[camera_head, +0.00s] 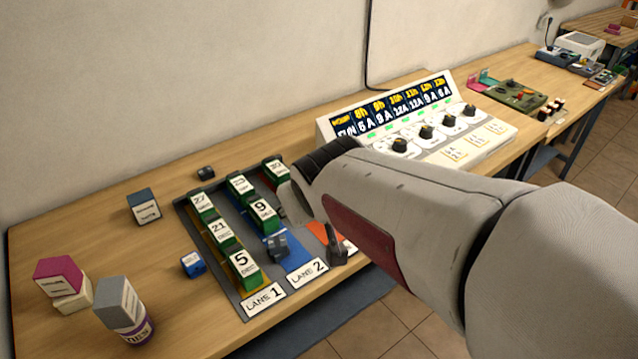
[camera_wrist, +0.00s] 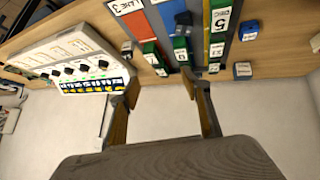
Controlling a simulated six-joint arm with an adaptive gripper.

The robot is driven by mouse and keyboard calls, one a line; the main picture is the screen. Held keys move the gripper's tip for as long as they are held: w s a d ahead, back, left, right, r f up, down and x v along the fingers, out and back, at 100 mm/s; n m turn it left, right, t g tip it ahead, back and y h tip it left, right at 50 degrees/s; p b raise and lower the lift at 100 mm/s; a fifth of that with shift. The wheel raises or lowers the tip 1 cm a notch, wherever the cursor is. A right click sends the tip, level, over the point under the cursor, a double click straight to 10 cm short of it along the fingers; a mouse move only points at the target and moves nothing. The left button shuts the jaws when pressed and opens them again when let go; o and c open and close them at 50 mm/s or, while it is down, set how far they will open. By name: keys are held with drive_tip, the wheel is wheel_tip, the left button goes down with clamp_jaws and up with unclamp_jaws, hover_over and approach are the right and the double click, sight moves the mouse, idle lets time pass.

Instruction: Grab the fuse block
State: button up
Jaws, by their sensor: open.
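No block carries a readable fuse label, so I cannot tell which one is the fuse block. Left of the lane tray in the head view are a dark blue-grey labelled block (camera_head: 143,206), a small blue block (camera_head: 193,264) and a small dark block (camera_head: 206,173) behind the tray. A magenta block (camera_head: 58,277) rests on a cream one, and a grey block (camera_head: 120,303) sits on a jar. My gripper (camera_wrist: 160,75) is open and looks empty in the wrist view, its two fingers spread apart. In the head view my arm reaches over the tray's right side and hides part of it.
The lane tray (camera_head: 184,217) holds several green numbered blocks in coloured lanes. A white console (camera_head: 485,146) with dials and a number display stands to the right. The wall is behind the wooden table. Bare wood (camera_head: 90,235) shows at the left.

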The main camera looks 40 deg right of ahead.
drive_tip(key=w+d+f+t, duration=0.2)
drive_tip(key=w+d+f, duration=0.3)
drive_tip(key=d, duration=0.4)
drive_tip(key=w+d+f+t, duration=0.1)
drive_tip(key=w+d+f, duration=0.4)
drive_tip(key=d, duration=0.3)
drive_tip(key=shift+s+d+f+t+y, duration=0.25)
drive_tip(key=shift+d+f+t+y, duration=0.2)
drive_tip(key=shift+f, duration=0.6)
drive_tip(key=shift+s+d+f+t+y, duration=0.2)
drive_tip(key=shift+d+f+t+y, duration=0.25)
drive_tip(key=shift+f, duration=0.65)
drive_tip(key=shift+s+d+f+t+y, duration=0.3)
drive_tip(key=shift+d+f+t, duration=0.25)
drive_tip(key=shift+f, duration=0.5)
drive_tip(key=shift+w+a, duration=0.1)
drive_tip(key=shift+x, duration=1.25)
drive_tip(key=shift+x, duration=2.6)
drive_tip(key=shift+f, duration=0.15)
